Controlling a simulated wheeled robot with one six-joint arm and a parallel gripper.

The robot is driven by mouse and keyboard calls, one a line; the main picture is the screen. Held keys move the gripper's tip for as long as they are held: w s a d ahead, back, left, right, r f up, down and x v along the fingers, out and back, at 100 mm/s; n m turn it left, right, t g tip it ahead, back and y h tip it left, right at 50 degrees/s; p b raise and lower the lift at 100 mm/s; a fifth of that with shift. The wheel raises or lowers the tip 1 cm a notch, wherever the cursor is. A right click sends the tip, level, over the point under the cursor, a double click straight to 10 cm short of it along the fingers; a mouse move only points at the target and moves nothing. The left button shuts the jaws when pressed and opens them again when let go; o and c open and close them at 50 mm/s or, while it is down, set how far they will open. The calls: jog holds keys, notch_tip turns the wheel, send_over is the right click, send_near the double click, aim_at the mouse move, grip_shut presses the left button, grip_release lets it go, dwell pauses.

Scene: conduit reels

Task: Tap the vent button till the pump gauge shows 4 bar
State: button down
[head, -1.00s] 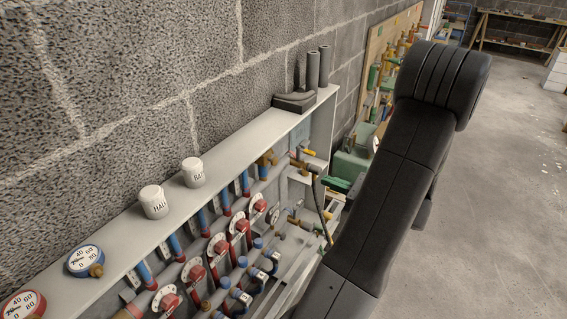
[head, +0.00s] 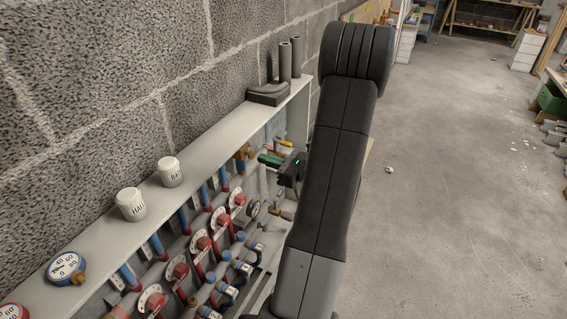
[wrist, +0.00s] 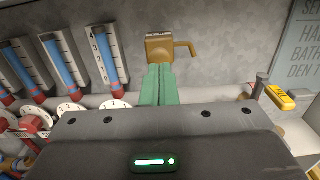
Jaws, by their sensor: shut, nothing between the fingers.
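My gripper (head: 266,159) is at the far end of the pipe panel, its green fingers closed together with nothing between them. In the wrist view the fingertips (wrist: 160,68) point at a brass block (wrist: 160,47) with a bent spout and a small label I cannot read. The tips overlap its lower edge; I cannot tell whether they touch it. No part is clearly marked as the vent button.
A yellow-handled valve (wrist: 284,97) is right of the fingers. A shelf (head: 205,150) above holds two white jars, a blue-rimmed gauge (head: 67,268) and dark tubes. Open floor lies right.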

aim_at(254, 155)
jog(key=shift+x, duration=0.8)
jog(key=shift+x, duration=0.8)
jog(key=shift+r, duration=0.1)
jog(key=shift+s+d, duration=0.15)
jog(key=shift+d, duration=0.3)
jog(key=b+v, duration=0.1)
jog(key=v, duration=1.2)
